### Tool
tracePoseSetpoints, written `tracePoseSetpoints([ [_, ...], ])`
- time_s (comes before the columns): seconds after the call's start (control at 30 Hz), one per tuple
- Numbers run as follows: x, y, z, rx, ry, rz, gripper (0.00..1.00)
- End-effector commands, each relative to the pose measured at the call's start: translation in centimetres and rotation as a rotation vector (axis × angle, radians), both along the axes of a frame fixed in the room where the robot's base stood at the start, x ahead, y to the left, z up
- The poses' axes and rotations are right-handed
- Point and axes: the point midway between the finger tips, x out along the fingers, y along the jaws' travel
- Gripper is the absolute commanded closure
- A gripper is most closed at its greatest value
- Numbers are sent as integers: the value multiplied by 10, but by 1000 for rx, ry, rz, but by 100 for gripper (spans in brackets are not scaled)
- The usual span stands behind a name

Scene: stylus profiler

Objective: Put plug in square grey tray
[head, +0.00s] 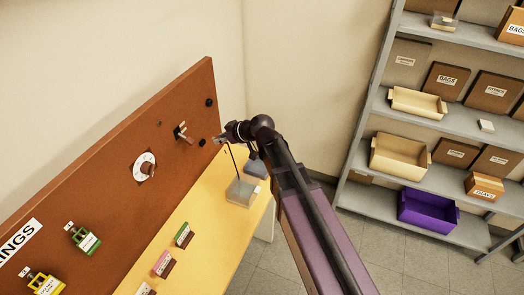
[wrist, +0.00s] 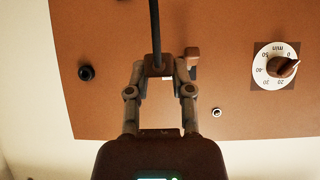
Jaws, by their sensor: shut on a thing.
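My gripper (head: 218,140) is beside the brown upright board, past the round dial. In the wrist view my gripper (wrist: 160,72) is shut on a dark plug (wrist: 155,68) in front of the board. A black cable runs from the plug to the top of that view. In the head view a thin dark cable hangs below my gripper towards a light grey, squarish object (head: 240,193) on the yellow table, which looks like the square grey tray. Its inside is not clear. I cannot tell whether the plug touches the board.
The brown board (head: 110,170) carries a white dial (head: 145,166), a lever (head: 181,133) and black knobs. A darker grey object (head: 256,168) stands behind the grey one. Several labelled items line the yellow table (head: 215,225). Shelves (head: 420,113) with bins stand at right.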

Motion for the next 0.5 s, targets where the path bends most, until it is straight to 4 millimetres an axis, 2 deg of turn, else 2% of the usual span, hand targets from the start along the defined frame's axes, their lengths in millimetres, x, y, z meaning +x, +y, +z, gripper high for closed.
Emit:
tracePoseSetpoints([
  [0.27, 9, -9, -11, -12, 2, -6, 100],
  [0.5, 35, -27, -47, -62, 14, 2, 100],
])
